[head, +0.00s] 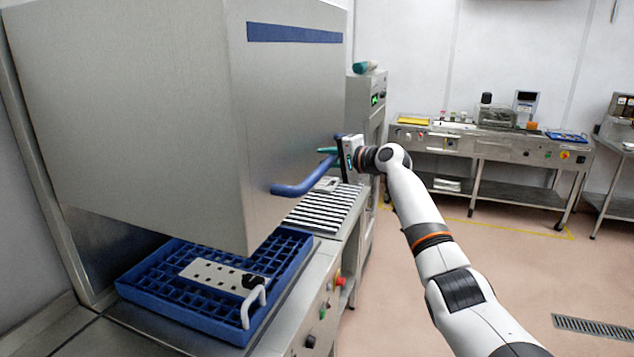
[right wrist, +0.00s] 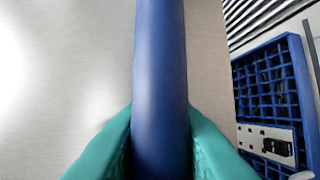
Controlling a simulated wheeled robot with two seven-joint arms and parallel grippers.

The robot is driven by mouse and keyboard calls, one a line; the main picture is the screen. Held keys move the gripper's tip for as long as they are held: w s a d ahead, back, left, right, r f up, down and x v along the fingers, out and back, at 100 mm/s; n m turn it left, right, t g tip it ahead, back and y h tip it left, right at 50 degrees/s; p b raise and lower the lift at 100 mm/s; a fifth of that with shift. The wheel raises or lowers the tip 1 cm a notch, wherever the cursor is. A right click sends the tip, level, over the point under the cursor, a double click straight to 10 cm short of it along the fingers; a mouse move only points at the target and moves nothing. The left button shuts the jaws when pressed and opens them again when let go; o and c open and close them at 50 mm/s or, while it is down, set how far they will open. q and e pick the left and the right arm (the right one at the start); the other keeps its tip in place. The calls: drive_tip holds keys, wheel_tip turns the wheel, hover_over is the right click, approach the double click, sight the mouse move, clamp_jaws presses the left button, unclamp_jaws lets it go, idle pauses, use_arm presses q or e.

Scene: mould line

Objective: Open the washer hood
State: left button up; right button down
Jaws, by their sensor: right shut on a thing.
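The washer hood (head: 150,110) is a large grey metal box at the left of the head view. Its lower edge stands above the washer bed, with an open gap below. A blue bar handle (head: 300,187) runs along its right side; it also fills the middle of the right wrist view (right wrist: 160,80). My right gripper (head: 330,152) is at the far end of the handle. Its green fingers lie on both sides of the bar in the right wrist view, shut on it. My left gripper is in neither view.
A blue rack (head: 180,310) under the hood holds a white perforated plate (head: 215,275) with a black knob and white handle. A ribbed roller section (head: 325,210) lies beyond. A control panel with buttons faces the aisle. A workbench (head: 480,135) stands at the back; the floor between is clear.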

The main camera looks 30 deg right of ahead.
drive_tip(key=shift+r, duration=1.1)
drive_tip(key=c, duration=1.5)
unclamp_jaws()
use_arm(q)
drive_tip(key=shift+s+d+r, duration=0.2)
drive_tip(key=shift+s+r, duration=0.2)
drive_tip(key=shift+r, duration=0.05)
